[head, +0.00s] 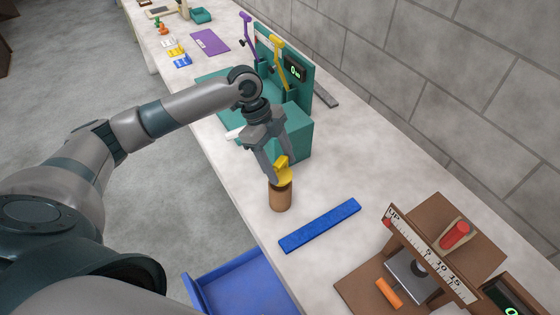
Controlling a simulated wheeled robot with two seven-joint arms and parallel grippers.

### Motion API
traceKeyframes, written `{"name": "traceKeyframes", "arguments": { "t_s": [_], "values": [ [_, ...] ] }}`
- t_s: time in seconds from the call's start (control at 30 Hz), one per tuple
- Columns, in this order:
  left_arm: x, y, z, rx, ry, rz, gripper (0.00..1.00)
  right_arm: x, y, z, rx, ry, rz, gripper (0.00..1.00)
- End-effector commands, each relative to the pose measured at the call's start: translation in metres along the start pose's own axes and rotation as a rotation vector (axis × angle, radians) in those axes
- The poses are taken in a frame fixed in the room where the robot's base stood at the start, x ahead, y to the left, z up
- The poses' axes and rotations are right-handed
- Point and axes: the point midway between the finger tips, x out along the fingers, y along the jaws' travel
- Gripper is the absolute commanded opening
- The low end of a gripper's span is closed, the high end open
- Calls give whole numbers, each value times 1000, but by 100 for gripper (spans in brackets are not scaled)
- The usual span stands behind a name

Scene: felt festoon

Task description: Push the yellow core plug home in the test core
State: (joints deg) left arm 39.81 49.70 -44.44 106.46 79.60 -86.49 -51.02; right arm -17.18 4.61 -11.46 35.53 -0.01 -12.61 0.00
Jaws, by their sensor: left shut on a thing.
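My left gripper (282,172) points down over the bench and is shut on the yellow core plug (283,175). The plug is at the top of the test core (280,199), a short brown upright cylinder on the white bench. The fingers partly cover the plug. How deep the plug sits in the core cannot be told from this view. My right gripper is not in view.
A teal machine (293,130) stands just behind the gripper. A blue bar (320,225) lies right of the core. A brown device (432,262) with a scale is at the lower right. A blue tray (243,283) is at the bench's front edge. A wall runs behind.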

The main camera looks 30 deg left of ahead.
Motion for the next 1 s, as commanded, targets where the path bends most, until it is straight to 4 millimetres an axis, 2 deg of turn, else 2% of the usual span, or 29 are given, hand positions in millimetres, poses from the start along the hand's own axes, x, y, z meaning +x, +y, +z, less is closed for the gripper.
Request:
{"name": "traceKeyframes", "arguments": {
  "t_s": [0.47,1.0],
  "values": [
    [1,0,0,0,1,0,35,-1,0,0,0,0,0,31],
    [13,0,5,0,1,0,35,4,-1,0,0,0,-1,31]
  ]
}}
